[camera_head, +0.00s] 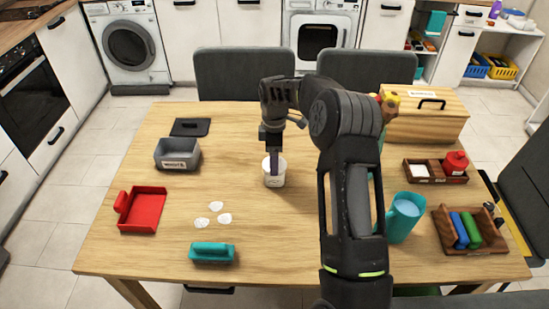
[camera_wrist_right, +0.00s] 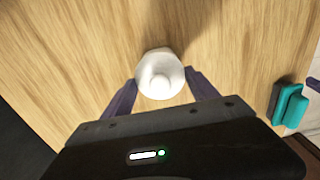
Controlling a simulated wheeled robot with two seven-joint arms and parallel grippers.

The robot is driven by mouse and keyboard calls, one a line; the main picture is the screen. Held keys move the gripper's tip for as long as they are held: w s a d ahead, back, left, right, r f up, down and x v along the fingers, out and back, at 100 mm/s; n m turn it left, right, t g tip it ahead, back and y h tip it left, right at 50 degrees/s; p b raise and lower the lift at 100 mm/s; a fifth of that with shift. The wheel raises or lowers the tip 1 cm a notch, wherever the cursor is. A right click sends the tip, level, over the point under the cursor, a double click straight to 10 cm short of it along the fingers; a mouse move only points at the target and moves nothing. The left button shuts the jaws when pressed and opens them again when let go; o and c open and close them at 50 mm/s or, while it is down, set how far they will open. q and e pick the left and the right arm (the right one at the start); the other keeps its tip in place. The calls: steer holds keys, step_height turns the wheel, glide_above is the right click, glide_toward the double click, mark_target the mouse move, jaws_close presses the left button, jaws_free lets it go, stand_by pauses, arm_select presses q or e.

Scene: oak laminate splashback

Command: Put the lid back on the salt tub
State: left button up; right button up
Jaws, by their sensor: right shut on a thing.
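The white salt tub (camera_head: 275,181) stands upright near the middle of the wooden table, with a small label on its front. My right gripper (camera_head: 273,160) points down at the tub's top, one purple finger showing in front of its rim. In the wrist view a round white lid with a knob (camera_wrist_right: 160,78) sits between the two purple fingers (camera_wrist_right: 161,84). The gripper is shut on this lid. The lid hides what lies below it, so I cannot tell whether it is seated on the tub. My left gripper is out of view.
A grey labelled bin (camera_head: 177,154), red dustpan-like tray (camera_head: 147,211), white scraps (camera_head: 216,206) and teal brush-like block (camera_head: 212,252) lie to the left. A blue jug (camera_head: 404,218), wooden caddy (camera_head: 470,232) and wooden bread box (camera_head: 430,118) stand to the right.

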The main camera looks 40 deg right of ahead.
stand_by(0.3)
steer(key=o, duration=1.4)
steer(key=shift+o, duration=0.7)
steer(key=shift+r+p, duration=2.2)
steer(key=shift+r, duration=1.3)
steer(key=shift+c, duration=0.4)
jaws_close()
steer(key=shift+f, duration=0.2)
